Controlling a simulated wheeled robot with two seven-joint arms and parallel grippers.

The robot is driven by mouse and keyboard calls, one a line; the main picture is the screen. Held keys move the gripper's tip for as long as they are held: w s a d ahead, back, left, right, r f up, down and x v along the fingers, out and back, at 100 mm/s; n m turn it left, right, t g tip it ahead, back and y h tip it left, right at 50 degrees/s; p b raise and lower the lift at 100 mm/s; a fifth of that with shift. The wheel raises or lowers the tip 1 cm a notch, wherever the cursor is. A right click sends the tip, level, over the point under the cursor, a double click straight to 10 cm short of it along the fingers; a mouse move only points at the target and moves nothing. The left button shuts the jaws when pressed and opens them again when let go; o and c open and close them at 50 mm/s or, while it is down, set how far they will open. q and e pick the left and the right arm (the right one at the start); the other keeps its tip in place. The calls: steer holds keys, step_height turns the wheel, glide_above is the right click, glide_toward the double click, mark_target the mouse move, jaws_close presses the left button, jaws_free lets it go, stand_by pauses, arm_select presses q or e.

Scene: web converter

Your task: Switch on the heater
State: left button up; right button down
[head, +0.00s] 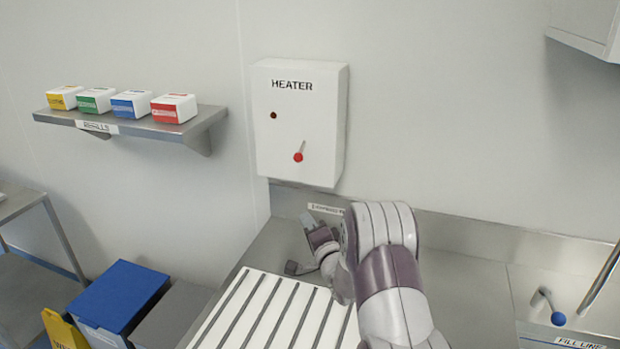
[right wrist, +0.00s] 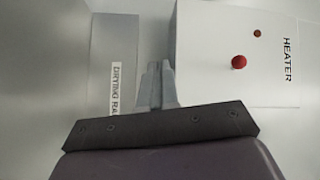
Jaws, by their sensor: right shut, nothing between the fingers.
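The heater (head: 325,120) is a white box on the wall, lettered HEATER. Its lever ends in a red knob (head: 298,157) and points down in the head view. A small dark red lamp (head: 273,115) sits above and left of the lever and looks unlit. In the right wrist view the heater (right wrist: 215,25) appears turned sideways at the upper right, with the red knob (right wrist: 238,62) and lamp (right wrist: 257,33). My right gripper (head: 308,220) is below the box, apart from the knob. Its fingers (right wrist: 155,68) are shut and empty. My left gripper is not in view.
A white slatted rack (head: 235,310) lies on the steel counter (head: 470,285) below. A DRYING RACK label (right wrist: 116,88) is partly hidden. A wall shelf (head: 150,127) with several coloured boxes is at the left. A blue-knobbed lever (head: 557,318) stands at the right. The wall around the heater is clear.

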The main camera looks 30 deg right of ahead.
steer(key=s+d+r+m+t, duration=0.2)
steer(key=s+d+m+t, duration=0.3)
steer(key=t, duration=0.1)
steer(key=shift+s+d+r+t+y, duration=0.25)
steer(key=shift+s+r+t+y, duration=0.15)
steer(key=p, duration=0.4)
glide_toward(301, 151)
steer(key=w+d+r, duration=0.2)
steer(key=w, duration=0.1)
steer(key=shift+w+a, duration=0.4)
steer(key=shift+a, duration=0.2)
steer(key=shift+r, duration=0.1)
steer(key=shift+s+a+r+m+p, duration=0.1)
steer(key=shift+r+m+p, duration=0.05)
steer(key=shift+m+p, duration=0.35)
